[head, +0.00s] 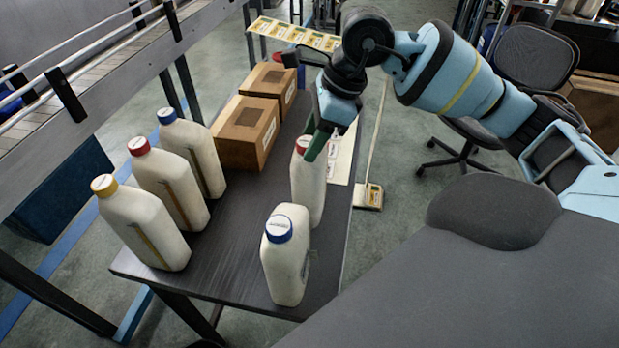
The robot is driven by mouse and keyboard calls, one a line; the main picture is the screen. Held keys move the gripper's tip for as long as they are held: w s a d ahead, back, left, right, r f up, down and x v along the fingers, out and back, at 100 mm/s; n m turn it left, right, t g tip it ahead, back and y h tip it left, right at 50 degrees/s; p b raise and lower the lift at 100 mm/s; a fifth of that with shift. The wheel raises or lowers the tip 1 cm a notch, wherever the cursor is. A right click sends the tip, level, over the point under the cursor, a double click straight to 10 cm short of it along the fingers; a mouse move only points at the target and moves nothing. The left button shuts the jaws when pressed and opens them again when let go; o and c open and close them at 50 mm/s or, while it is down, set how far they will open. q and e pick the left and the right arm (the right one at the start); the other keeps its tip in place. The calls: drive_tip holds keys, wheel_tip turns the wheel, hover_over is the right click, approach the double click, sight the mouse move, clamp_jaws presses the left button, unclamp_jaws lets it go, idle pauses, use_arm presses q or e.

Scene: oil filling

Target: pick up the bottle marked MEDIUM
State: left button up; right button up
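White bottles stand upright on a dark table (225,262). On the left are a yellow-capped bottle (143,230), a red-capped bottle (172,187) and a blue-capped bottle (195,152). On the right are another red-capped bottle (308,187) and, nearer, another blue-capped bottle (285,268). The word MEDIUM is not readable on any of them. My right gripper (313,142) points down at the cap of the right red-capped bottle. A green finger overlaps the cap's right side; contact and finger gap are unclear. My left gripper is out of view.
Two cardboard boxes (246,132) stand on the table behind the left bottles. A conveyor (95,85) runs along the left. Label sheets (341,155) lie at the table's right side. An office chair (535,58) stands at the back right.

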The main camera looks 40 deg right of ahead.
clamp_jaws()
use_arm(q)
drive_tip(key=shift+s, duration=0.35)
use_arm(e)
drive_tip(key=shift+r, duration=0.15)
drive_tip(key=shift+w+r, duration=0.1)
drive_tip(key=shift+r, duration=0.25)
wheel_tip(320, 180, up, 8)
drive_tip(key=shift+f, duration=0.15)
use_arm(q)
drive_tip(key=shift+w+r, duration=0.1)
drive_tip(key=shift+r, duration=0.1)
use_arm(e)
drive_tip(key=shift+r, duration=0.75)
